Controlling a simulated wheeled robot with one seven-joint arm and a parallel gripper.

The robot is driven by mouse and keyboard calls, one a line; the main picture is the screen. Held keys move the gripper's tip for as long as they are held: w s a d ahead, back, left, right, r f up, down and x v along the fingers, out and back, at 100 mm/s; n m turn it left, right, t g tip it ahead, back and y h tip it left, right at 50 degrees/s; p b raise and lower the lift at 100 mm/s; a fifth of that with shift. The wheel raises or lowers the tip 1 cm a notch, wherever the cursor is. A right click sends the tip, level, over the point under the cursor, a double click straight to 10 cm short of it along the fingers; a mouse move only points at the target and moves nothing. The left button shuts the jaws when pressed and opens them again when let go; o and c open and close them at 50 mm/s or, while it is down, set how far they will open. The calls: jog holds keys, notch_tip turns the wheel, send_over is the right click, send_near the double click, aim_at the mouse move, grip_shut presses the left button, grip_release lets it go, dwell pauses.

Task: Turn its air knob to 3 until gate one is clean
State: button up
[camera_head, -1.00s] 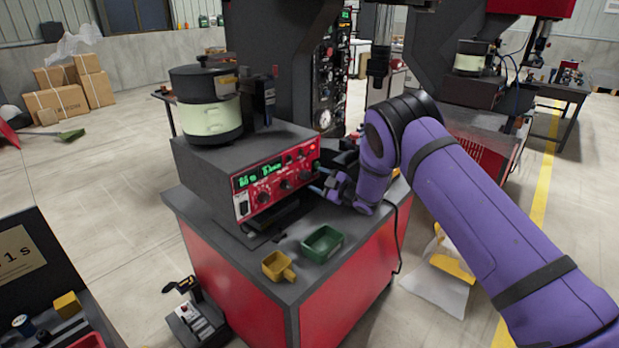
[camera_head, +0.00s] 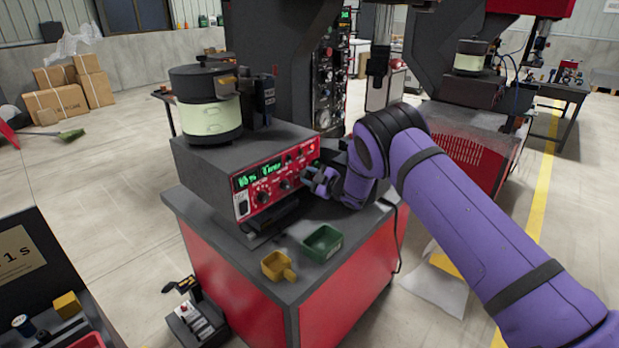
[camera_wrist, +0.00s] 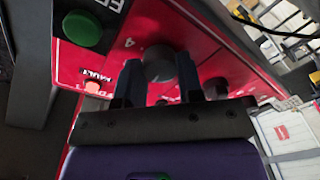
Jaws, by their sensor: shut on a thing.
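The grey controller box (camera_head: 215,165) has a red front panel (camera_head: 240,206) with a green lit display (camera_head: 257,175) and a row of dark knobs. One knob (camera_head: 262,197) and another knob (camera_head: 286,184) show left of my gripper (camera_head: 310,181). In the wrist view my gripper (camera_wrist: 158,82) is shut on a round dark knob (camera_wrist: 158,64), with one finger on each side. White marks near it include what looks like a 4. The knob's pointer and setting cannot be read. A lidded bowl feeder (camera_head: 208,118) stands on the box; gate one cannot be made out.
A green bin (camera_head: 322,243) and a yellow scoop-like bin (camera_head: 277,266) sit on the front of the red cabinet's top (camera_head: 255,262).

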jog(key=shift+m, duration=0.3)
jog(key=m, duration=0.2)
jog(key=shift+d+m, duration=0.1)
jog(key=shift+m, duration=0.2)
jog(key=shift+m+t, duration=0.3)
jog(key=shift+m, duration=2.6)
jog(key=shift+f, duration=0.1)
jog(key=o, duration=0.9)
jog(key=shift+o, duration=0.2)
jog(key=v, duration=1)
jog(key=shift+s+d, duration=0.25)
